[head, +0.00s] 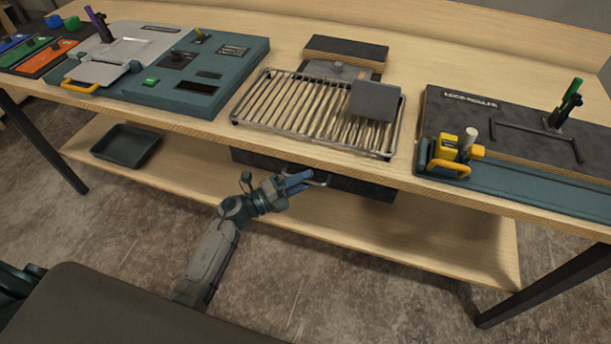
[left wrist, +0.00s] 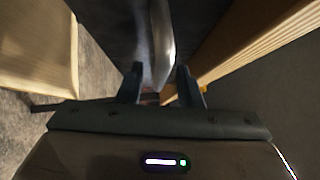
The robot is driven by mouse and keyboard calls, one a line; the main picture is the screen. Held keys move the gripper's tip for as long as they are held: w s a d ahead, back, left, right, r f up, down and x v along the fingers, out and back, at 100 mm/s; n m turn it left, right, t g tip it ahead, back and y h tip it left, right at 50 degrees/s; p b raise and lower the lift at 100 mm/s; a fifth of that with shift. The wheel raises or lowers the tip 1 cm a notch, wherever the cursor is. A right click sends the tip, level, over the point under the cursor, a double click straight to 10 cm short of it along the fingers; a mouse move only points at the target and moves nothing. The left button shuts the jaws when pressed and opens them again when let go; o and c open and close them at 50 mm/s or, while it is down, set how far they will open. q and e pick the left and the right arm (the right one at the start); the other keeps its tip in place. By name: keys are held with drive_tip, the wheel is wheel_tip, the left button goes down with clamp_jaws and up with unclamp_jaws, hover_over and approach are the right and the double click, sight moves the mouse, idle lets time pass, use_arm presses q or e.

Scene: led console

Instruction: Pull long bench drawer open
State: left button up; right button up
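The long bench drawer (head: 362,186) is a dark box front under the bench top, below the wire rack. It looks shut or nearly so. Its metal bar handle (head: 321,179) is on the front; the handle also shows in the left wrist view (left wrist: 162,45). My left gripper (head: 303,181) is at the handle, its blue fingers pointing at the drawer front. In the left wrist view the fingers (left wrist: 160,88) stand apart, one on each side of the handle's lower end. I cannot tell whether they touch it. My right gripper is not in view.
The bench top (head: 215,128) overhangs the drawer. A lower shelf (head: 440,250) runs beneath it, with a dark tray (head: 126,145) at left. A wire rack (head: 300,110) stands above the drawer. The floor in front is clear.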

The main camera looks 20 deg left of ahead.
use_arm(q)
drive_tip(key=shift+w+d, duration=0.3)
clamp_jaws()
drive_tip(key=shift+s+f, duration=0.1)
drive_tip(key=shift+s, duration=0.05)
